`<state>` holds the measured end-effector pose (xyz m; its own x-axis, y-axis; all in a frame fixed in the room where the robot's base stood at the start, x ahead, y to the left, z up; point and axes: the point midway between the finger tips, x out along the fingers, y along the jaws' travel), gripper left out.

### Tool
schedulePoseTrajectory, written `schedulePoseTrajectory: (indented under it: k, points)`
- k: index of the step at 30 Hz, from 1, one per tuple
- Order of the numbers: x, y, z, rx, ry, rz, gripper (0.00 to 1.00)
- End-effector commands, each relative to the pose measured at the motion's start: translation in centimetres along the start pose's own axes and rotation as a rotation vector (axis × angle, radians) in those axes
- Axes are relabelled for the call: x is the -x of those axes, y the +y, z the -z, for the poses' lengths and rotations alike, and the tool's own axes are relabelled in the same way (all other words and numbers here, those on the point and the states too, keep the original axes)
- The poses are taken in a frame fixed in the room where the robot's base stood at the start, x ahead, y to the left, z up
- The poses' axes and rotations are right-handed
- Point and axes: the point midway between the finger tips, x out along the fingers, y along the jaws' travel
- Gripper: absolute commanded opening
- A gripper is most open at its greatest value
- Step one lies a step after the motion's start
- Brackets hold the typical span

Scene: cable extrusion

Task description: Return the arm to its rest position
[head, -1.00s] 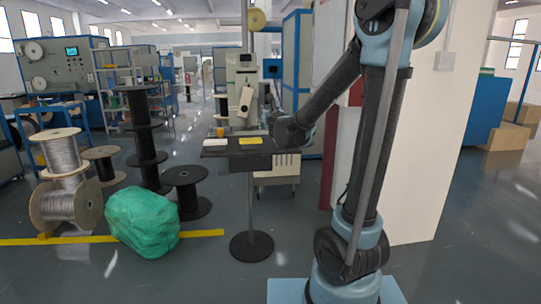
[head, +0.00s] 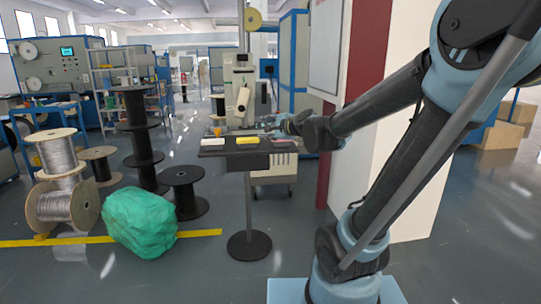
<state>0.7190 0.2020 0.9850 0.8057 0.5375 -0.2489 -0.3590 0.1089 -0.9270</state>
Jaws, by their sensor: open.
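My arm rises from its light blue base at the lower right of the head view and bends back toward the small stand. My gripper (head: 280,124) is at the arm's far end, above the back right part of the stand's dark top (head: 222,151). It is small and partly hidden by the wrist, and I see nothing held in it.
A green wrapped bundle (head: 140,222) lies on the floor at left, beside wire spools (head: 68,205) and black reels (head: 184,190). A white pillar (head: 385,150) with a dark red edge stands close behind my arm.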

Motion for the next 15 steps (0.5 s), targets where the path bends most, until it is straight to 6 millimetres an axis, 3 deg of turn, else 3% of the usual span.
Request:
schedulePoseTrajectory:
  k: [8, 15]
  points:
    - [7.9, 10.9, 2.2, 0.568, -0.041, -0.374, 0.43]
    - [16.9, 20.6, 5.9, 0.959, -0.142, -0.762, 0.43]
